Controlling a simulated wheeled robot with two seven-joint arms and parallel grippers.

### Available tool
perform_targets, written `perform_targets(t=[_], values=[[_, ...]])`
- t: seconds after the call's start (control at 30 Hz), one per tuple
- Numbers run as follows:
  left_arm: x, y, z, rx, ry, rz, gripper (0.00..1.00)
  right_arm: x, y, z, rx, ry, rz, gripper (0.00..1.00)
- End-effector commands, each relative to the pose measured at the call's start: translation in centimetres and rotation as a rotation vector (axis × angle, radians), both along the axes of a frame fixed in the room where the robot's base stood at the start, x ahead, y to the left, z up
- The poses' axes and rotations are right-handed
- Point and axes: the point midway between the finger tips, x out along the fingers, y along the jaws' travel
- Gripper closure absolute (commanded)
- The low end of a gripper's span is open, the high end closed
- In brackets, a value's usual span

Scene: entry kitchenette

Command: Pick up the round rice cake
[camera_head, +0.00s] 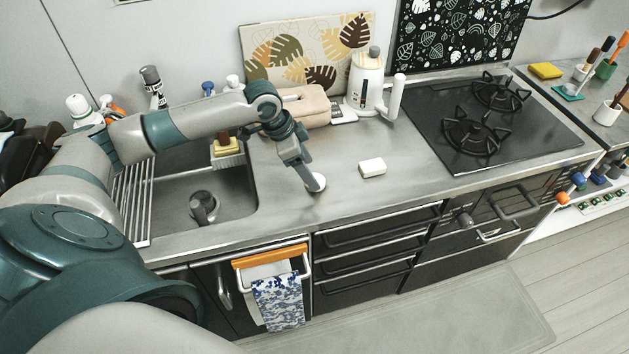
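A small round white piece, which looks like the round rice cake (318,181), is on the steel counter to the right of the sink. My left gripper (311,183) reaches down to it, with its fingers at the piece's left side and partly covering it. I cannot tell whether the fingers are open or closed on it, or whether the piece is lifted. My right gripper is not in view.
A white rectangular block (372,167) lies to the right on the counter. A white dispenser (364,82) stands behind, near the stove (480,120). The sink (205,190) is to the left. The front counter between sink and stove is mostly clear.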

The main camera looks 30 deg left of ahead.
Motion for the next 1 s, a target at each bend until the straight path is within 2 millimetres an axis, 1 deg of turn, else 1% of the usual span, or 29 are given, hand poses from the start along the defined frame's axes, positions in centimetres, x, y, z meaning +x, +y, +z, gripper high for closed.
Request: perform_targets(t=[0.03,0.2,0.4,0.87,0.9,0.97,1.0], values=[[0.0,0.1,-0.4,0.000,0.004,0.001,0.33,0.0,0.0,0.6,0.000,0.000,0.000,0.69],[0.4,0.3,-2.5,-0.001,0.004,0.000,0.33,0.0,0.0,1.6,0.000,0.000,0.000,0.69],[0.9,-0.2,-4.2,0.001,0.002,0.000,0.33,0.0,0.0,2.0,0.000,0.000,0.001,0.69],[0.9,-0.2,-4.4,0.002,0.001,-0.001,0.33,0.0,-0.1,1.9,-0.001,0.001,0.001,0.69],[0.9,-0.2,-4.4,0.002,0.001,-0.001,0.35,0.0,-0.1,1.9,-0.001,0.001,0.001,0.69],[0.9,-0.2,-4.4,0.002,0.001,-0.001,0.50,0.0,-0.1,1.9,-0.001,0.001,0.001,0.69],[0.9,-0.2,-4.4,0.002,0.001,-0.001,0.59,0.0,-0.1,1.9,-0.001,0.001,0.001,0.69]])
